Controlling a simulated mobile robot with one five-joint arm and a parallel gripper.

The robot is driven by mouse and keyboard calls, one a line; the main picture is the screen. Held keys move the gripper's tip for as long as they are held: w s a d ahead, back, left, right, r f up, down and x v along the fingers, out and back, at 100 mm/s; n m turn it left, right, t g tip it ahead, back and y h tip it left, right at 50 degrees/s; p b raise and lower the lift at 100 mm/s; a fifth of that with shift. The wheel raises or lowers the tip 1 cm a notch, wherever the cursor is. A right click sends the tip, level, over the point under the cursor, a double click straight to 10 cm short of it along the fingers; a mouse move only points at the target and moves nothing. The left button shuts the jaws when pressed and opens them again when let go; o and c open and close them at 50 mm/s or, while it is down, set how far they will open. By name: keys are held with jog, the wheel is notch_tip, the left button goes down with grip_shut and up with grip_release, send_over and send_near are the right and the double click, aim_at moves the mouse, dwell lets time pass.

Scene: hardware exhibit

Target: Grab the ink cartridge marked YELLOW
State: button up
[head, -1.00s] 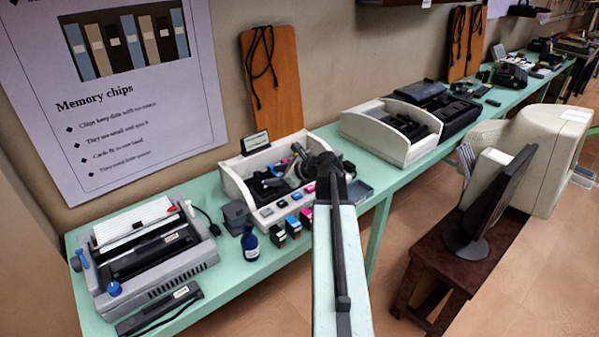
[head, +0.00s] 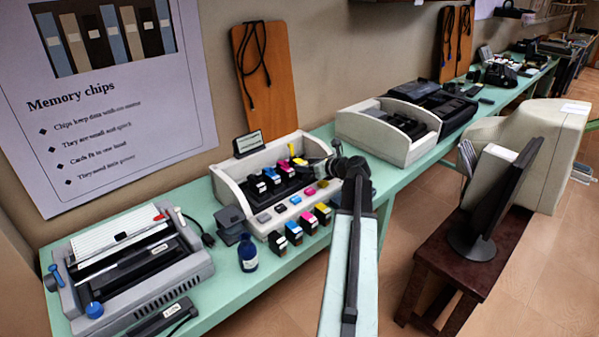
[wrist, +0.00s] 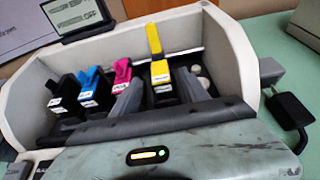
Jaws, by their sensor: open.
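A yellow-topped cartridge (head: 299,161) stands in the pale open-fronted bin, at the right end of a row. In the wrist view this yellow cartridge (wrist: 161,73) is upright with a white label too small to read. My gripper (wrist: 160,82) is open, its two grey fingers one on each side of it and apart, with nothing held. In the head view my gripper (head: 312,158) is at the bin's right side, partly hidden by my arm. Another yellow cartridge (head: 323,213) stands on the bench in front of the bin.
Magenta (wrist: 122,74), cyan (wrist: 93,86) and black (wrist: 65,93) cartridges stand left of the yellow one. The bin's walls (head: 226,188) surround them. A blue bottle (head: 249,252) and a binding machine (head: 130,262) are further left.

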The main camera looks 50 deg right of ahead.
aim_at(301, 162)
jog(key=b+x, duration=0.1)
jog(key=x, duration=0.3)
jog(key=shift+d+f, duration=0.1)
jog(key=shift+f, duration=0.05)
jog(key=shift+s, duration=0.1)
grip_shut()
notch_tip(301, 162, up, 4)
jog(key=p, duration=0.3)
jog(key=shift+p, duration=0.4)
jog(key=s+a, duration=0.2)
jog(key=s, duration=0.3)
jog(key=s+a, duration=0.2)
jog(key=s, duration=0.3)
jog(key=s+a+r+p, duration=0.1)
jog(key=s+a, duration=0.1)
jog(key=s, duration=0.2)
jog(key=shift+s+r, duration=0.1)
jog(key=shift+s, duration=0.3)
